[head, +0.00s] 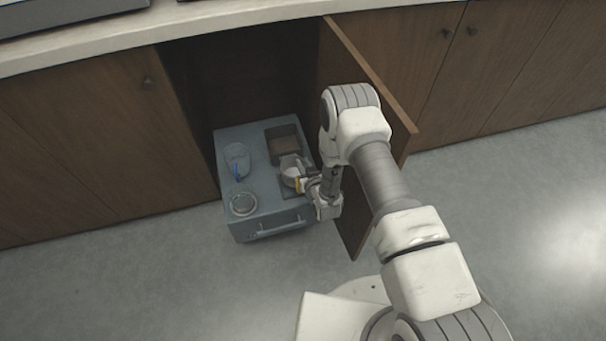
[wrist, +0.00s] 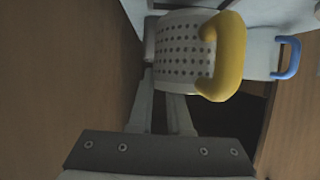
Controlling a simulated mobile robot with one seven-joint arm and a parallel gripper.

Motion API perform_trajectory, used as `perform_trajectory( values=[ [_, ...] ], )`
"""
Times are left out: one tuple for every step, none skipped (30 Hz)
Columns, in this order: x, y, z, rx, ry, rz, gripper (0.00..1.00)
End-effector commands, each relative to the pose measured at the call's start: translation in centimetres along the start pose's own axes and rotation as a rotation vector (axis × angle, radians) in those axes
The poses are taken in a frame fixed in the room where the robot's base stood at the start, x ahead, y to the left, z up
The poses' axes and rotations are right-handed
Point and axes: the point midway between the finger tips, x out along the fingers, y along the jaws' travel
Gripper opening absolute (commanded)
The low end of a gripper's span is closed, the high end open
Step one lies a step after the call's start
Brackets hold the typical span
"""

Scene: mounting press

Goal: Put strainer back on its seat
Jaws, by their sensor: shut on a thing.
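The strainer (wrist: 180,48) is a pale perforated cylinder with a yellow handle (wrist: 228,55). In the head view the strainer (head: 291,172) is small, at the right side of the blue-grey unit's top. My gripper (head: 307,184) comes from the right and is shut on the strainer. In the wrist view my gripper's fingers (wrist: 165,110) run up to the strainer's lower left; the tips are partly hidden behind it. The strainer lies sideways in that view. I cannot tell whether it touches the top. A round ring-like fitting (head: 243,204) is at the front left; I cannot tell which fitting is the seat.
The blue-grey unit (head: 262,225) stands in an open cabinet, with a front handle. On top are a clear jug (head: 237,158) with a blue handle and a dark square recess (head: 283,146). The open wooden door (head: 352,205) is close on the right, beside my arm.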

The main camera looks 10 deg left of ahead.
Motion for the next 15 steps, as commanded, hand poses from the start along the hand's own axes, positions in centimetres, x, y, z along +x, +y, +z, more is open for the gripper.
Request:
perform_trajectory(
  values=[
    [0.3,0.0,0.6,0.0,0.001,0.0,0.0],
    [0.4,0.0,0.8,0.0,0.001,0.0,0.0],
    [0.6,0.1,1.2,0.0,0.001,0.0,0.0],
    [0.7,0.1,1.7,0.0,0.0,0.0,0.0],
    [0.9,0.1,2.1,0.0,0.0,0.0,0.0],
    [1.2,0.1,2.8,0.0,0.0,0.0,0.0],
    [1.3,0.1,3.1,0.0,0.0,0.0,0.0],
    [1.5,0.1,3.4,0.0,0.001,0.0,0.0],
    [1.6,0.1,3.5,0.0,0.001,0.0,0.0],
    [1.6,0.1,3.5,0.0,0.001,0.0,0.0],
    [1.6,0.1,3.5,0.0,0.001,0.0,0.0],
    [1.5,0.1,3.4,0.0,0.001,0.0,0.0],
    [1.5,0.1,3.4,0.0,0.001,0.0,0.0],
    [1.5,0.1,3.4,0.0,0.001,0.0,0.0],
    [1.5,0.1,3.4,0.0,0.001,0.0,0.0]
  ],
)
